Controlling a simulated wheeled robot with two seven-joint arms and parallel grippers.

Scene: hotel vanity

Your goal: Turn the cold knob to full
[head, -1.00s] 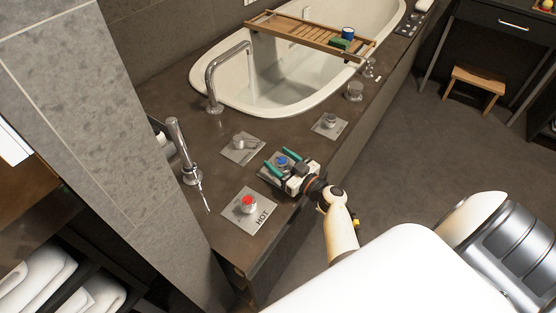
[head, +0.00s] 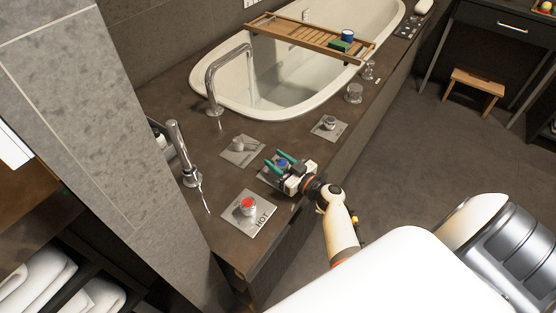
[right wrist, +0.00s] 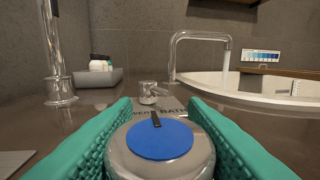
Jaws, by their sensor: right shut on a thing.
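The cold knob (head: 282,163) is a round metal knob with a blue top, on a metal plate on the dark counter. In the right wrist view the blue-topped knob (right wrist: 160,139) fills the lower middle, with a dark mark on its top pointing away from me. My right gripper (head: 282,164) has its teal fingers on both sides of the knob, shut on it. The hot knob (head: 248,205), with a red top, stands on a plate marked HOT to the lower left. My left gripper is not in view.
A lever on a plate (head: 241,150) lies just beyond the cold knob. Another knob (head: 329,124) stands to its right. A tall spout (head: 214,85) rises by the white bathtub (head: 235,92). A slim chrome tap (head: 181,150) stands at left.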

